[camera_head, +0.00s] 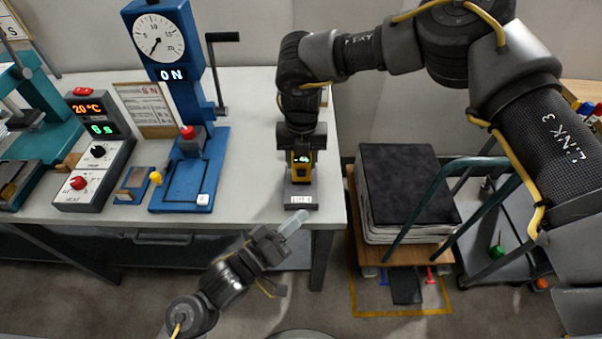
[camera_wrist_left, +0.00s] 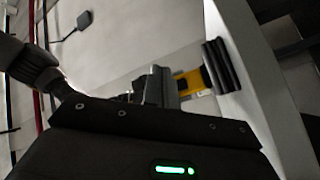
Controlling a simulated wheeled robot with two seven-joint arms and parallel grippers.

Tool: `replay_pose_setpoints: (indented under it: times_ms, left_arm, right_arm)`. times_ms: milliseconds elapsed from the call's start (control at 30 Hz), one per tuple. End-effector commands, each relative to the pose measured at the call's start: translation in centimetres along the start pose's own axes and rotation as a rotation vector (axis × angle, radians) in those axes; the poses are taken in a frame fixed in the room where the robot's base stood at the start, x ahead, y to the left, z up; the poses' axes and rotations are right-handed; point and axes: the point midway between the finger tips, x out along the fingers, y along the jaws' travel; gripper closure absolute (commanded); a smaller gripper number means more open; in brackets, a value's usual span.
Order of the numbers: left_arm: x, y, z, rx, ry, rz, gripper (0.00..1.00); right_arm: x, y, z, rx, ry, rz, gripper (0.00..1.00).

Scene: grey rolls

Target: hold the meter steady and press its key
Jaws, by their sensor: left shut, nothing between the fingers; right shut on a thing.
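The meter (camera_head: 301,172) is a small yellow and black device with a lit greenish display, near the right front corner of the grey table. It stands at a dark grey base block with a white label (camera_head: 298,200). My right gripper (camera_head: 301,146) comes down from above and is shut on the meter, hiding its upper part. My left gripper (camera_head: 300,217) is shut and empty, with pale fingertips just in front of the table's front edge, apart from the meter. In the left wrist view the yellow meter (camera_wrist_left: 190,83) shows beyond my gripper. I cannot make out its key.
A blue press with a round dial (camera_head: 159,38) and a grey control box (camera_head: 94,165) stand left on the table (camera_head: 255,120). The tabletop between press and meter is clear. A cart with a black-topped stack (camera_head: 398,180) stands right of the table.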

Motion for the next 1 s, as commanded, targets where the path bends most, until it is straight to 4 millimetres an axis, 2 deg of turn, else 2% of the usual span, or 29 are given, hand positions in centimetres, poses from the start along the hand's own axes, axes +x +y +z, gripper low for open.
replay_pose_setpoints:
  times_ms: [500,700,1000]
  left_arm:
    - [4.5,-3.2,-3.4,0.001,0.001,0.000,1.00]
    - [5.5,-3.9,-4.0,0.001,0.001,0.000,1.00]
    - [5.7,-4.1,-4.2,0.000,0.001,0.000,1.00]
  right_arm:
    - [0.0,0.0,0.0,0.000,0.000,0.000,0.85]
    - [0.0,0.0,0.0,0.000,0.000,0.000,0.85]
    - [0.0,0.0,0.0,0.000,0.000,0.000,0.85]
